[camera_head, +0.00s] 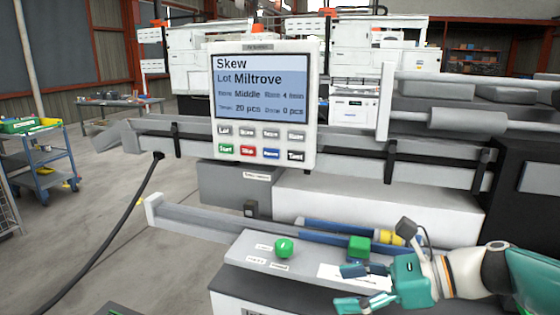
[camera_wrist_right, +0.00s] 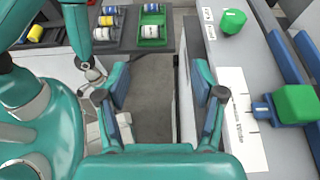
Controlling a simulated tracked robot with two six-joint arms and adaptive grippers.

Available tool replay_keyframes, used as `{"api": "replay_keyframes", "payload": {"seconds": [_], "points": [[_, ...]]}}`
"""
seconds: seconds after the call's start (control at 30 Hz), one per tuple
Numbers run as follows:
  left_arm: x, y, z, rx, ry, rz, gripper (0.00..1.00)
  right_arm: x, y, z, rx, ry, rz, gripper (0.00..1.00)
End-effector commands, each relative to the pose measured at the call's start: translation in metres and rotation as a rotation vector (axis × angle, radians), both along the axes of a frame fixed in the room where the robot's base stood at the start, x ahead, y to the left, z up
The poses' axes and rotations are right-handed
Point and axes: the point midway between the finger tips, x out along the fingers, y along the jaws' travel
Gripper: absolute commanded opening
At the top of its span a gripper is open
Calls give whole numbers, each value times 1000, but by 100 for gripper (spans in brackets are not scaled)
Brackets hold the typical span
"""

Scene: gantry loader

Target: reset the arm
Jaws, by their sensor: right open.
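My right gripper (camera_head: 346,288) reaches in from the right in the head view, just in front of a grey ledge (camera_head: 250,249). It is open, and in the right wrist view (camera_wrist_right: 161,85) nothing lies between its fingers. A green knob (camera_head: 284,248) and a green block-shaped handle (camera_head: 360,246) are on the ledge, apart from the gripper. In the right wrist view the knob (camera_wrist_right: 232,21) is at top right and the handle (camera_wrist_right: 295,104) is at right. My left gripper cannot be made out.
A control panel (camera_head: 262,108) with a screen reading "Skew, Lot Miltrove" stands above the rails (camera_head: 350,150). A black cable (camera_head: 118,222) hangs at left. A blue cart (camera_head: 50,165) stands far left. Trays with cans, one green (camera_wrist_right: 153,30), are at the wrist view's top.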

Motion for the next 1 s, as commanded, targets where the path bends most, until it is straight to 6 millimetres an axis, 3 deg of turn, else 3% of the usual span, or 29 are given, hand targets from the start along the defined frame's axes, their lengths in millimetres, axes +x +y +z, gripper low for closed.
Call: {"api": "replay_keyframes", "payload": {"seconds": [0.17,0.37,0.57,0.67,0.77,0.87,1.0], "points": [[0,0,0,0,0,0,75,8,5,-30,5,69,12,68],[0,0,0,0,-1,0,75,3,16,-80,3,192,50,68],[0,0,0,0,0,0,75,-13,26,-149,-50,324,90,68],[0,0,0,0,0,0,75,-28,29,-196,-109,382,120,68],[0,0,0,0,0,0,75,-55,31,-257,-204,419,178,68],[0,0,0,0,0,0,75,-95,29,-323,-331,407,283,68],[0,0,0,0,0,0,75,-164,19,-405,-516,271,532,68]]}}
